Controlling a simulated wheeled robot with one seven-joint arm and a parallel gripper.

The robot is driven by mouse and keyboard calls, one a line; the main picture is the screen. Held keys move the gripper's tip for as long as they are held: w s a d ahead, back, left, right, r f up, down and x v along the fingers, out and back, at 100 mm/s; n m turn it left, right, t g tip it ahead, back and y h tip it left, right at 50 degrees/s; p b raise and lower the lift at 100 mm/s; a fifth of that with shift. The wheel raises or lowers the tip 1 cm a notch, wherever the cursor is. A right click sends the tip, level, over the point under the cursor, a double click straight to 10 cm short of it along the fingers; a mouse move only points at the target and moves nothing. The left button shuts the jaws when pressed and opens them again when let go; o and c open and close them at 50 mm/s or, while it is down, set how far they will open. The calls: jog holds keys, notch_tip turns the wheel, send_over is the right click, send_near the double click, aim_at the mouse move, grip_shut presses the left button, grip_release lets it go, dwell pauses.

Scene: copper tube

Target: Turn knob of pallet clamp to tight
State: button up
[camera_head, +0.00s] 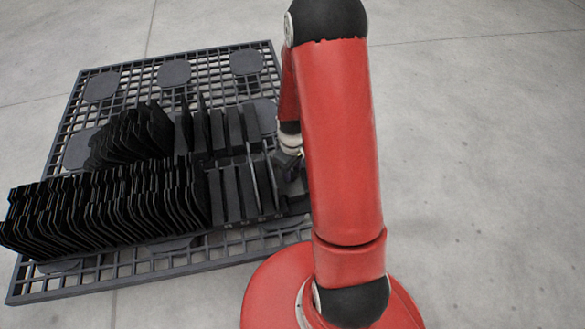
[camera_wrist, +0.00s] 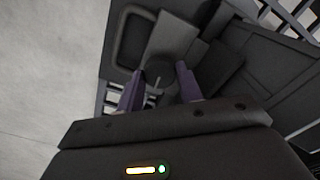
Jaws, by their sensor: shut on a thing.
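My gripper (camera_wrist: 160,72) points down at the right end of the dark clamp assembly in the wrist view. Its two purple-grey fingers stand on either side of a small dark grey knob (camera_wrist: 158,77), shut on it. The fingers partly cover the knob, and its turn angle cannot be told. Grey blocks of the pallet clamp (camera_wrist: 174,37) lie just beyond the fingertips. In the head view my gripper (camera_head: 289,161) is low at the clamp's right end, mostly hidden behind my red arm. The knob cannot be made out there.
A black grid pallet (camera_head: 75,118) lies on the grey concrete floor (camera_head: 480,150). Rows of upright black plates (camera_head: 100,210) fill its front and left part. Grey upright slats (camera_head: 225,190) stand beside my gripper. The floor to the right is clear.

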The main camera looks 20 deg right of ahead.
aim_at(292, 171)
dwell(0.3)
jog(key=o, duration=1)
notch_tip(292, 171, up, 8)
jog(key=shift+f+p, duration=0.1)
jog(key=shift+p, duration=0.7)
